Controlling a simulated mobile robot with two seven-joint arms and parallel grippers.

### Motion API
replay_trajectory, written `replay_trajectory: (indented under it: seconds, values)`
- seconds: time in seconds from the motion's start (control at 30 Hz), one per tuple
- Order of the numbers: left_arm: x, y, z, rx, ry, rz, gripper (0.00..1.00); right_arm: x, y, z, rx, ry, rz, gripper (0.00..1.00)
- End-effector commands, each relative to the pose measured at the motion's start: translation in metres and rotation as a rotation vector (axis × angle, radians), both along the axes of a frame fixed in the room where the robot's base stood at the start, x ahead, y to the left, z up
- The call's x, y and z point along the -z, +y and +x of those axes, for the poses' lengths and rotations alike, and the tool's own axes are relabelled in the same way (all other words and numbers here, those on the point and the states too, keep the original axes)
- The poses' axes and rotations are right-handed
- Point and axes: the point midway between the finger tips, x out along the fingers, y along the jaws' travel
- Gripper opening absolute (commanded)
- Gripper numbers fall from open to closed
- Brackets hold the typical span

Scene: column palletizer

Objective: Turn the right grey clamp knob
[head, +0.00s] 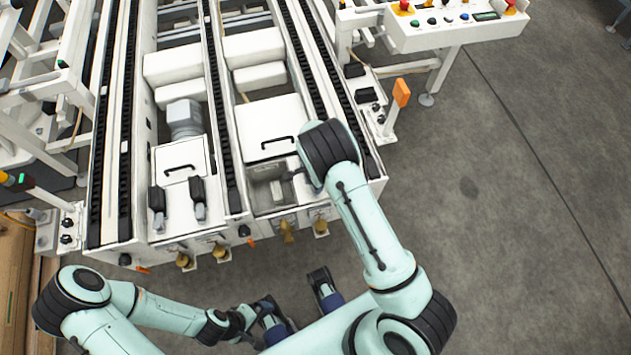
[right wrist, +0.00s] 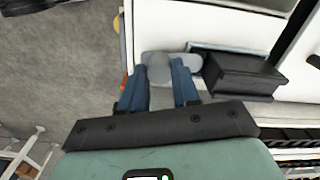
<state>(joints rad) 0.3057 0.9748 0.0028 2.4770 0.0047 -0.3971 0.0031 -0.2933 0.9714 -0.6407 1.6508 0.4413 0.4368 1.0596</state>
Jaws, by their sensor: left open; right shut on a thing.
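In the right wrist view a grey lobed clamp knob (right wrist: 160,72) sits beside a black clamp block (right wrist: 237,78) on a white surface. The blue fingers of my right gripper (right wrist: 160,88) are shut on this knob, one on each side. In the head view my right forearm hides that gripper and most of what it holds. Two more black clamps, a left one (head: 157,198) and a right one (head: 198,193), stand in the machine's left lane, with grey knobs at their front ends. My left gripper (head: 262,318) is open, low in front of the machine and apart from it.
White conveyor frames with black chain tracks (head: 216,120) run away from me. Brass-coloured fittings (head: 286,231) line the front edge. A control panel (head: 455,25) stands at the upper right, with an orange part (head: 401,92) below it. Grey floor (head: 500,200) is clear at right.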

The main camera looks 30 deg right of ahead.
Motion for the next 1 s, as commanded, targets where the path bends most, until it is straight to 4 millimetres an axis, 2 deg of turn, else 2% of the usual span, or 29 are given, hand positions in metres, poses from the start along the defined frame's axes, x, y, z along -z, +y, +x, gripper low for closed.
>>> replay_trajectory:
  seconds: [0.23,0.7,0.73,0.8,1.0]
  values:
    - [-0.0024,0.0001,-0.0008,0.0,0.003,0.0,1.0,-0.0005,0.0005,0.0003,0.063,0.0,0.001,0.0]
    - [-0.0025,0.0002,-0.0008,0.0,0.004,0.0,1.0,-0.0003,0.0005,0.0005,0.075,-0.001,0.001,0.0]
    - [-0.0026,0.0002,-0.0008,0.0,0.004,0.0,1.0,-0.0003,0.0005,0.0005,0.075,-0.001,0.001,0.37]
    - [-0.0026,0.0002,-0.0008,0.001,0.004,-0.001,1.0,-0.0003,0.0005,0.0004,0.075,-0.001,0.001,0.56]
    - [-0.0026,0.0002,-0.0008,0.001,0.003,0.0,1.0,-0.0002,0.0004,0.0003,0.074,-0.001,0.001,0.56]
